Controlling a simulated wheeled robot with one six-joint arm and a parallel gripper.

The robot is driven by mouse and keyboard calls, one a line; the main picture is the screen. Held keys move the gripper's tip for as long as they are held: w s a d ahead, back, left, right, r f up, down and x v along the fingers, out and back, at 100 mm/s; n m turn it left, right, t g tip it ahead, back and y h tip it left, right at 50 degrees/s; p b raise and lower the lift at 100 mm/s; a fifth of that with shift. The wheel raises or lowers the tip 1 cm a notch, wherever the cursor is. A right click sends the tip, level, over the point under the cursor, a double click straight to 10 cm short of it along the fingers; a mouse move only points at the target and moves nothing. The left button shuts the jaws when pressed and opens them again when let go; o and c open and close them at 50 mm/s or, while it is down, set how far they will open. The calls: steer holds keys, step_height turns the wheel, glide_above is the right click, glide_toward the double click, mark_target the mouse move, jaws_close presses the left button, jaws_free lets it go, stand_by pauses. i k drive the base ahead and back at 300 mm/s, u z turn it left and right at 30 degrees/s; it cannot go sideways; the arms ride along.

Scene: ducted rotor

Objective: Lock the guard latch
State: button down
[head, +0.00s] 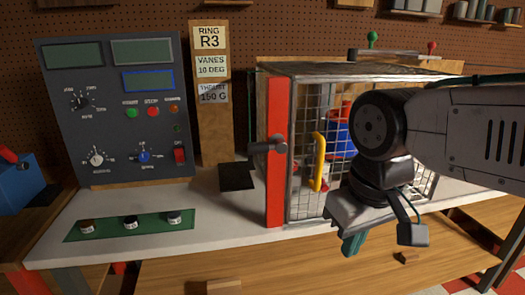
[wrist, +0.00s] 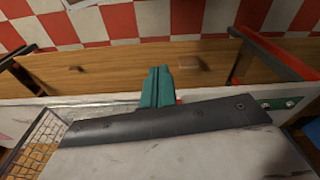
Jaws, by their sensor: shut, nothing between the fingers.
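The guard is a wire-mesh cage (head: 303,185) on the bench, with a red upright post (head: 274,195) at its left front edge. A dark grey latch lever (head: 268,147) sits on the post, lying roughly level with its knob end toward the left. A yellow handle (head: 319,162) stands upright on the mesh door, which looks closed. My gripper (head: 353,243) is in front of the cage's right part, low and pointing down, apart from the lever. Its teal fingers (wrist: 158,88) are together and empty in the wrist view. My arm hides the cage's right side.
A control panel (head: 110,110) stands at the left, with a sign post (head: 211,125) beside it. A green strip (head: 130,224) with several small pots lies on the white bench top (head: 215,213). Small blocks lie on the wooden shelf (head: 180,275) below. The space before the red post is clear.

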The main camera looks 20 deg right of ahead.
mark_target(263, 148)
steer(key=z, duration=1.9)
steer(key=k, duration=0.65)
steer(key=u, duration=1.05)
